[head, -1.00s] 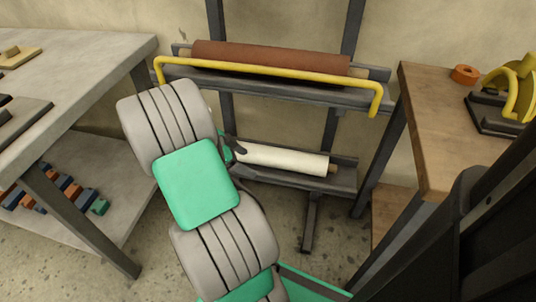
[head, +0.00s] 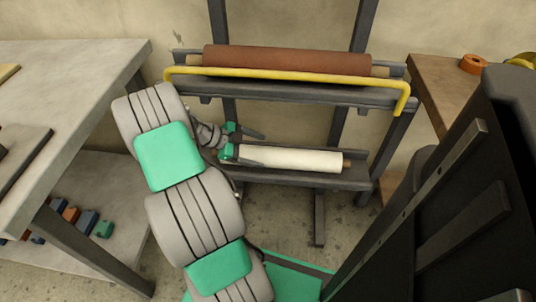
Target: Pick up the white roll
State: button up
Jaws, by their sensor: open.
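The white roll (head: 290,159) lies lengthwise on the lower shelf (head: 270,177) of a dark metal rack, with a brown core end showing at its right. My gripper (head: 255,148) is at the roll's left end, with its dark fingers spread apart. One finger is above and behind the roll, the other is low against or in front of its left end; I cannot tell whether it touches. The roll's left end is partly hidden by the gripper.
A brown-red roll (head: 285,59) lies on the upper shelf, behind a yellow bar (head: 290,83) that overhangs the lower shelf. A grey table (head: 75,80) stands at left and a wooden table (head: 432,85) at right. Small coloured blocks (head: 72,215) sit on the left table's lower shelf.

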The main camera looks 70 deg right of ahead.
aim_at(270, 154)
jog(key=b+x, duration=0.2)
jog(key=x, duration=0.6)
jog(key=shift+a+b, duration=0.15)
jog(key=shift+b, duration=0.25)
jog(key=c, duration=1.7)
jog(key=shift+r, duration=0.2)
grip_shut()
